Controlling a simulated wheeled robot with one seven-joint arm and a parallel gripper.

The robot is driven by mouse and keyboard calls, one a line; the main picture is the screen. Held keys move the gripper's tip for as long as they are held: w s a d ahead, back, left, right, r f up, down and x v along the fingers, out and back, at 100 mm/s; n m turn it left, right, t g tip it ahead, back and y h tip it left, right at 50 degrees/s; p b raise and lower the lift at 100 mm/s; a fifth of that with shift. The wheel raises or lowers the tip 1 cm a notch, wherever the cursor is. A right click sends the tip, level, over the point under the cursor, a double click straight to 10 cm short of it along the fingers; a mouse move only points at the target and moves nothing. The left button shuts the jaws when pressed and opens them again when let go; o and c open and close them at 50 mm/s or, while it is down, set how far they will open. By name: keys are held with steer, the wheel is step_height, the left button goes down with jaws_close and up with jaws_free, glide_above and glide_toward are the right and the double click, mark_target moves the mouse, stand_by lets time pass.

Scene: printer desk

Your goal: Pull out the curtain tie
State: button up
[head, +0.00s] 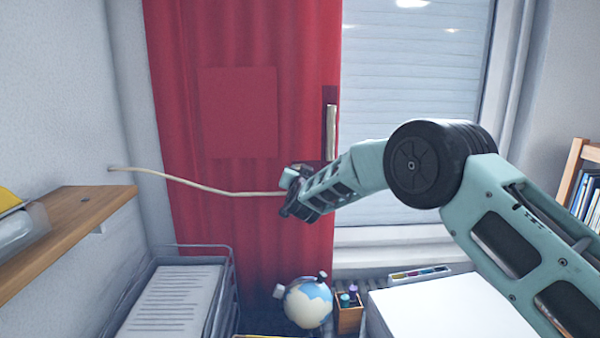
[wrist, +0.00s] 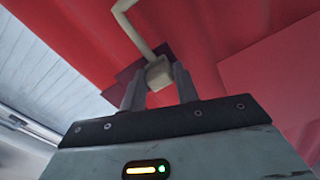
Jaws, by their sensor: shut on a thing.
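The red curtain (head: 240,100) hangs in front of the window's left side. The cream curtain tie (head: 200,187) runs from the wall at the left across the curtain to my gripper (head: 288,192). In the wrist view, my gripper (wrist: 158,82) is shut on a cream block-like end of the tie (wrist: 158,72), and the cord leads up from it. The tie sags slightly between wall and gripper. A pale upright strip (head: 331,130) shows at the curtain's right edge; I cannot tell what it belongs to.
A wooden shelf (head: 80,215) juts out at the left. Below are a wire tray with papers (head: 175,300), a small globe (head: 308,300), a pen box (head: 348,312) and a white printer-like top (head: 440,310). The window blind (head: 400,90) is behind my arm.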

steer(key=shift+s, duration=0.1)
steer(key=shift+s+b, duration=0.25)
steer(key=shift+b, duration=0.05)
steer(key=shift+s, duration=0.3)
stand_by(0.4)
steer(key=shift+s+b, duration=1.05)
steer(key=shift+s, duration=0.7)
